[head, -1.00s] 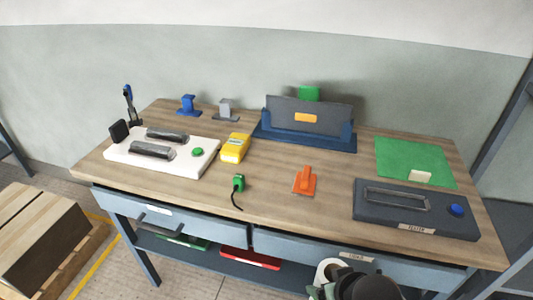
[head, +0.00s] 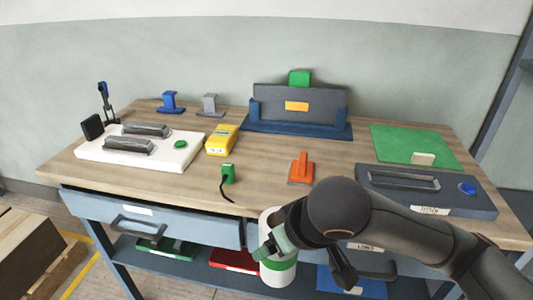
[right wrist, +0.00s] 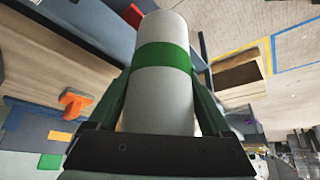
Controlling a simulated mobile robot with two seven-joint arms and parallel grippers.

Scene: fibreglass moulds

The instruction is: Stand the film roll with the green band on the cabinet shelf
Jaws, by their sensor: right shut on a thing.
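The film roll with the green band (head: 279,272) is a white cylinder with a green stripe around it. It is held roughly upright in front of the workbench drawers in the head view. My right gripper (head: 268,246) is shut on it, and the arm comes in from the right. In the right wrist view the roll (right wrist: 160,90) lies between both fingers of my right gripper (right wrist: 160,82), its green band across the middle. The roll's lower end is near the bottom of the head view. My left gripper is not in view. No cabinet shelf is recognisable.
The wooden workbench (head: 270,190) carries a white panel (head: 170,160), a yellow device (head: 222,140), an orange stand (head: 301,168) and a dark tester (head: 430,195). Below the bench are drawers (head: 150,222) and a lower shelf with a red case (head: 233,260).

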